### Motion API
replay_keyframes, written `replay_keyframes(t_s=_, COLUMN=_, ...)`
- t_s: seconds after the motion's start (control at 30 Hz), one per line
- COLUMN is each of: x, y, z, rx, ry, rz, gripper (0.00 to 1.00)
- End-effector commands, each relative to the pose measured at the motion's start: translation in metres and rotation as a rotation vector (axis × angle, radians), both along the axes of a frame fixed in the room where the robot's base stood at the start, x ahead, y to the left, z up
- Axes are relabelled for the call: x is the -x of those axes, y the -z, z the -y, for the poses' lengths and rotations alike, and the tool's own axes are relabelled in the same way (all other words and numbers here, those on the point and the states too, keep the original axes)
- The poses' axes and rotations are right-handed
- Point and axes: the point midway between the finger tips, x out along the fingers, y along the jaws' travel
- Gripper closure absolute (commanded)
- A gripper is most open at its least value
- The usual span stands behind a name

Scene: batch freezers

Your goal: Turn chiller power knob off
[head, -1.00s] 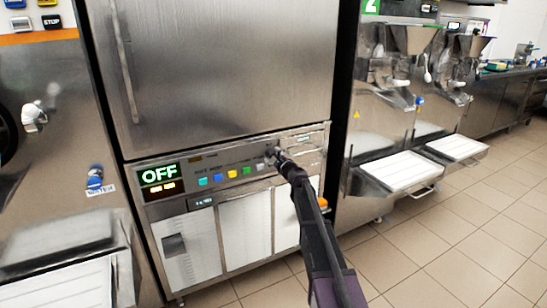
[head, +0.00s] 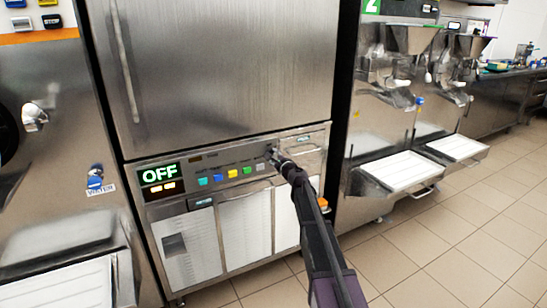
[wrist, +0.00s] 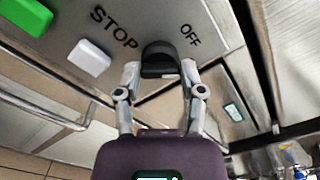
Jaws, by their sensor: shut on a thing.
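The chiller (head: 220,70) is a tall steel cabinet with a control panel below its door. Its display (head: 160,174) reads OFF in green. The black power knob (wrist: 160,58) sits on the panel between the printed words STOP and OFF in the wrist view. My gripper (wrist: 160,72) has its two fingers closed on either side of the knob. In the head view, my gripper (head: 272,154) reaches the right part of the panel and hides most of the knob. The knob's pointing direction is hard to tell.
A row of coloured buttons (head: 232,173) lies left of the knob. Machines with white trays (head: 400,174) stand at the right. The tiled floor (head: 450,240) in front is clear.

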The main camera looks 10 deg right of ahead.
Motion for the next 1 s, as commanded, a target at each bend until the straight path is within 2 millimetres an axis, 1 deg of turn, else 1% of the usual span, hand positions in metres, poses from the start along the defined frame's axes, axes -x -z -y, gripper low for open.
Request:
replay_keyframes(t_s=0.03, x=-0.0036, y=-0.0011, z=0.0037, rx=0.035, ry=0.01, rz=0.013, gripper=0.96)
replay_keyframes(t_s=0.4, x=-0.0045, y=-0.0014, z=0.0047, rx=0.351, ry=0.011, rz=0.116, gripper=0.96)
replay_keyframes(t_s=0.6, x=-0.0044, y=-0.0016, z=0.005, rx=0.49, ry=0.012, rz=0.16, gripper=0.96)
replay_keyframes(t_s=0.8, x=-0.004, y=-0.0017, z=0.0052, rx=0.578, ry=0.012, rz=0.188, gripper=0.96)
replay_keyframes(t_s=1.0, x=-0.0034, y=-0.0017, z=0.0054, rx=0.613, ry=0.012, rz=0.199, gripper=0.96)
